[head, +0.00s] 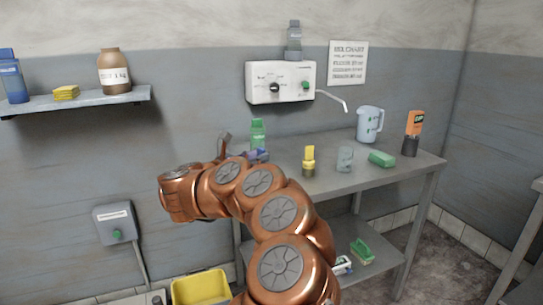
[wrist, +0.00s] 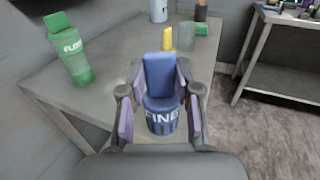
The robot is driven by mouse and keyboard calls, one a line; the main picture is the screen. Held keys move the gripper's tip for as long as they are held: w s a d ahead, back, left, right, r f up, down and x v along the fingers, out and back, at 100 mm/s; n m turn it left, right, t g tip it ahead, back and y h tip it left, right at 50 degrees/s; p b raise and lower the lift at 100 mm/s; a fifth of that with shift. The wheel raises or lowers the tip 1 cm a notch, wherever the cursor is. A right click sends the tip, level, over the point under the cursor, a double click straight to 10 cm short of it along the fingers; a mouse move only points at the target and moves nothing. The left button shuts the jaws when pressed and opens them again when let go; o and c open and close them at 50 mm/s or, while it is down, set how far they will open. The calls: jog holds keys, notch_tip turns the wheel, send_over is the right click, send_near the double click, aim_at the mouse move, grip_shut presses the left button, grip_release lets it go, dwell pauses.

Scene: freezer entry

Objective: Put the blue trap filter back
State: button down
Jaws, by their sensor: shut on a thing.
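The blue trap filter (wrist: 161,80) is a blue ribbed cup with a flat upright tab and white lettering that seems to read "FINE". My gripper (wrist: 160,112) is shut on it, with purple-grey pads on either side. It looks upright. In the wrist view it shows against the metal table (wrist: 95,70), near the table's edge; I cannot tell whether its base touches anything. In the head view my gripper (head: 242,153) is at the table's left end, partly behind my arm, and the filter cannot be made out clearly there.
A green bottle (head: 258,133) stands close to my gripper. On the table are a yellow-topped dark item (head: 308,160), a clear glass (head: 345,159), a green block (head: 382,159), a jug (head: 369,124) and an orange-topped item (head: 413,133). A white wall unit (head: 281,82) hangs above.

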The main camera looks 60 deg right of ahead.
jog(key=shift+w+d+f+p, duration=0.35)
jog(key=shift+d+f, duration=0.4)
jog(key=shift+d, duration=0.9)
jog(key=shift+w+d+f+p, duration=0.4)
jog(key=shift+d+f, duration=0.3)
jog(key=shift+d, duration=0.95)
jog(key=shift+w+d+f+p, duration=0.2)
jog(key=shift+d+f+p, duration=0.4)
jog(key=shift+d, duration=1.05)
jog(key=shift+f+b, duration=0.3)
jog(key=shift+b, duration=0.1)
jog(key=c, duration=0.8)
grip_release()
jog(key=shift+r, duration=0.1)
jog(key=shift+r+p, duration=0.1)
jog(key=shift+p, duration=0.2)
jog(key=shift+w+a+b, duration=0.35)
jog(key=shift+w+a, duration=0.05)
jog(key=shift+a, duration=1.55)
jog(key=shift+w+a+b, duration=0.3)
jog(key=shift+w+a, duration=0.1)
jog(key=shift+a, duration=1.6)
jog(key=shift+w+a+b, duration=0.35)
jog(key=shift+w+a, duration=0.05)
jog(key=shift+a, duration=1.55)
